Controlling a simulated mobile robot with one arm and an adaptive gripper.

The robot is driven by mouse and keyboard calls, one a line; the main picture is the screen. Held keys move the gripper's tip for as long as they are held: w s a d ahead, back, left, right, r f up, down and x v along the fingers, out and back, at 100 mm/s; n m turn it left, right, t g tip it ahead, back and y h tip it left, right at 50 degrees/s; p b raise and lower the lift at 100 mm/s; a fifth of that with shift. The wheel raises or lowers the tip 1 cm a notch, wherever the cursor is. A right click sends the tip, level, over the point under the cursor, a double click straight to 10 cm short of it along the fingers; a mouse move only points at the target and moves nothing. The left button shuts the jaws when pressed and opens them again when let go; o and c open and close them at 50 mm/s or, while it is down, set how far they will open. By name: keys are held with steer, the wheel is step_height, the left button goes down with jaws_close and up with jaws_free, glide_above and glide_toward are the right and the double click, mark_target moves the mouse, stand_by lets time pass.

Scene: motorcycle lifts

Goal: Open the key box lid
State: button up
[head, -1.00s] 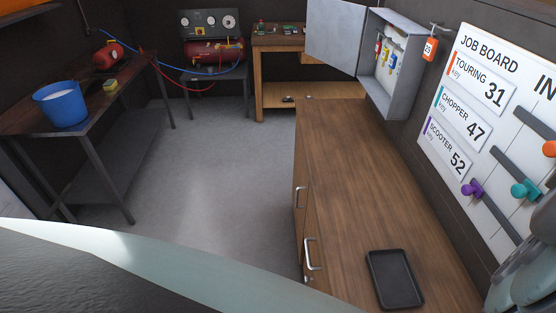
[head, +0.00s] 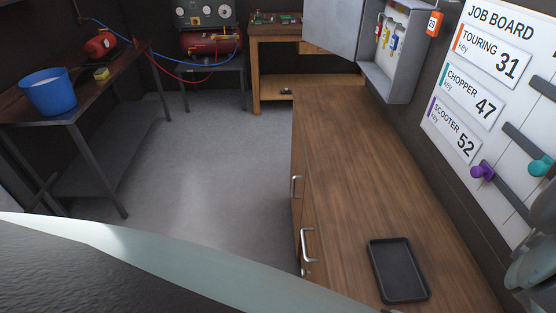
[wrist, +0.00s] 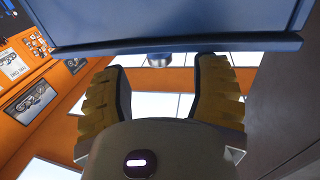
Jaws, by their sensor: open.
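The key box (head: 402,82) is a grey metal box on the wall at the upper right of the head view, its top cut off by the frame. Its lid (head: 330,26) stands swung out to the left, so the inside shows, with several keys on coloured tags (head: 388,42). My gripper (wrist: 162,72) shows in the wrist view with its two yellow-brown padded fingers apart and nothing between them. A blue-grey panel (wrist: 180,25) lies just beyond the fingertips; I cannot tell whether it is the lid or the box. The head view does not show my fingers.
A wooden cabinet (head: 345,165) stands below the box, with a black tray (head: 398,270) on top. An orange tag marked 29 (head: 432,24) hangs beside the box. The job board (head: 480,90) with coloured pegs is on the right wall. The grey floor (head: 210,150) is open at left.

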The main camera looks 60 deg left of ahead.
steer(key=shift+x, duration=2.35)
steer(key=shift+d, duration=0.1)
jaws_close()
